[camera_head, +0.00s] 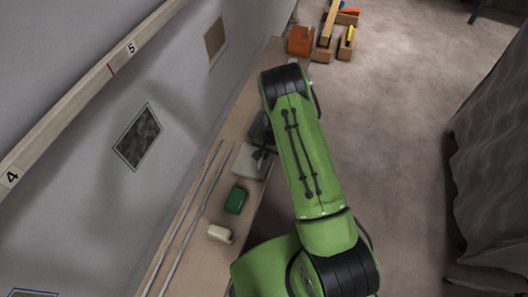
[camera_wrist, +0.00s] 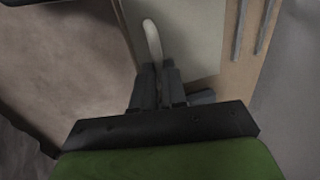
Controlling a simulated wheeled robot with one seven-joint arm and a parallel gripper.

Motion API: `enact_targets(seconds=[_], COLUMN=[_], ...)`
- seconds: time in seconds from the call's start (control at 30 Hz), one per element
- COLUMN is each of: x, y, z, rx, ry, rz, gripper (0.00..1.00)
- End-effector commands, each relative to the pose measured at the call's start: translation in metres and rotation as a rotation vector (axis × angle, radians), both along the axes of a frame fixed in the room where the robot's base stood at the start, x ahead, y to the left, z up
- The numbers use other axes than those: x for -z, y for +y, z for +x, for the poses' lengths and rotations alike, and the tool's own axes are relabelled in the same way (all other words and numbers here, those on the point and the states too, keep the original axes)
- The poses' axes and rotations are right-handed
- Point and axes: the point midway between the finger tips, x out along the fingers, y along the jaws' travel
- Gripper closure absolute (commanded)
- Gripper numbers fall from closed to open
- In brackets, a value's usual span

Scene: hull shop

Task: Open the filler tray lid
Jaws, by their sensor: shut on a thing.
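The filler tray lid appears as a flat pale grey panel (camera_wrist: 195,35) in the wrist view. A curved cream handle (camera_wrist: 152,38) stands along its left side. My gripper (camera_wrist: 157,72) is shut on the near end of this handle, with its dark fingers hiding the part between them. In the head view, the pale grey tray (camera_head: 246,163) sits on the narrow bench, and my gripper (camera_head: 262,154) is at its upper right edge. My green arm hides part of that area. I cannot tell how far the lid is raised.
The bench (camera_head: 193,238) runs along the wall. A green box (camera_head: 235,200), a cream box (camera_head: 220,233) and two long rods (camera_head: 190,225) lie on it. An orange bin (camera_head: 300,41) and wooden boxes stand beyond. Floor (camera_head: 395,120) to the right is clear up to a grey drape (camera_head: 492,150).

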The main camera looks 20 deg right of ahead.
Motion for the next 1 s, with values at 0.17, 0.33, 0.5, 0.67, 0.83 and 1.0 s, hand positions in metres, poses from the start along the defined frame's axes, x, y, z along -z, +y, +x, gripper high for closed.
enact_targets(seconds=[0.17,0.33,0.5,0.67,0.83,1.0], x=[0.002,0.004,0.003,0.000,0.000,0.000], y=[0.019,0.056,0.081,0.088,0.088,0.088], z=[0.015,0.042,0.060,0.065,0.064,0.064], rx=[-0.006,-0.006,-0.003,0.001,0.001,0.001], ry=[-0.006,-0.007,-0.005,-0.002,-0.001,-0.001], rz=[0.003,0.002,0.001,0.000,0.000,0.000], gripper=[1.00,1.00,1.00,1.00,1.00,0.73])
